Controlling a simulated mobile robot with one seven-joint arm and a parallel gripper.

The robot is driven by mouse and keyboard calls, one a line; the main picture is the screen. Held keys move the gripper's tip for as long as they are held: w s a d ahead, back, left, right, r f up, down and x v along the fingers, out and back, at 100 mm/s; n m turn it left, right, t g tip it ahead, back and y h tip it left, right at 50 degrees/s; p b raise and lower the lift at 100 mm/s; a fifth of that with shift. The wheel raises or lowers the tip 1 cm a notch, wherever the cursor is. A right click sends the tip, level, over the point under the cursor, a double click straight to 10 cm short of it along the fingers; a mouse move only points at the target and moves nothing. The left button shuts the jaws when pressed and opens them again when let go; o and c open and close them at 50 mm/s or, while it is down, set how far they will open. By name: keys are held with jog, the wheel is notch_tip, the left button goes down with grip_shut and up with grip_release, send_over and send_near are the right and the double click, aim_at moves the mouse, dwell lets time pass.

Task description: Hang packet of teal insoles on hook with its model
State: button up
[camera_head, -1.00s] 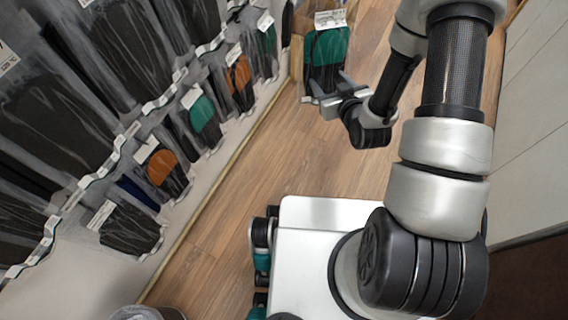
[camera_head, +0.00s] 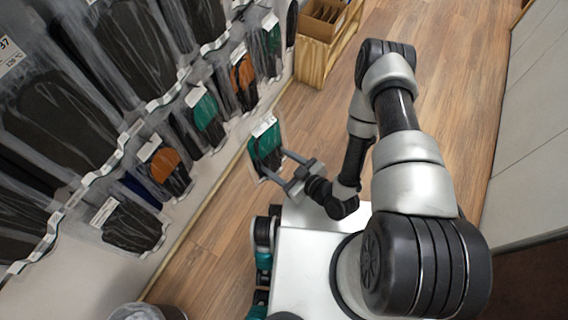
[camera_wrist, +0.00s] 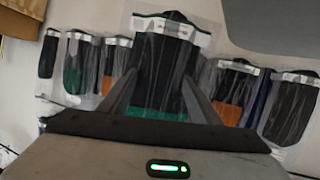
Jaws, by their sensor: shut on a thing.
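My gripper (camera_head: 291,172) is shut on a clear packet of teal insoles (camera_head: 266,148) with a white header label. It holds the packet over the floor, a little to the right of the rack wall. In the wrist view the held packet (camera_wrist: 164,62) is between my fingers (camera_wrist: 160,98), its dark part up and a teal band near the fingers. A hanging packet with teal insoles (camera_head: 207,112) is on the lower row of the wall. It also shows in the wrist view (camera_wrist: 75,62) at the left. The hooks themselves are too small to make out.
Packets with orange (camera_head: 165,165) and dark insoles (camera_head: 130,227) hang on the lower row. Larger dark packets (camera_head: 60,115) hang above. A wooden cabinet with a cardboard box (camera_head: 322,20) stands at the far end. The wooden floor (camera_head: 310,115) is clear between.

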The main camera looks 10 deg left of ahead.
jog(key=shift+w+a, duration=0.35)
jog(key=shift+a, duration=0.55)
jog(key=shift+w+a, duration=0.4)
jog(key=shift+a, duration=0.5)
jog(key=shift+w+a, duration=0.35)
jog(key=shift+a, duration=0.55)
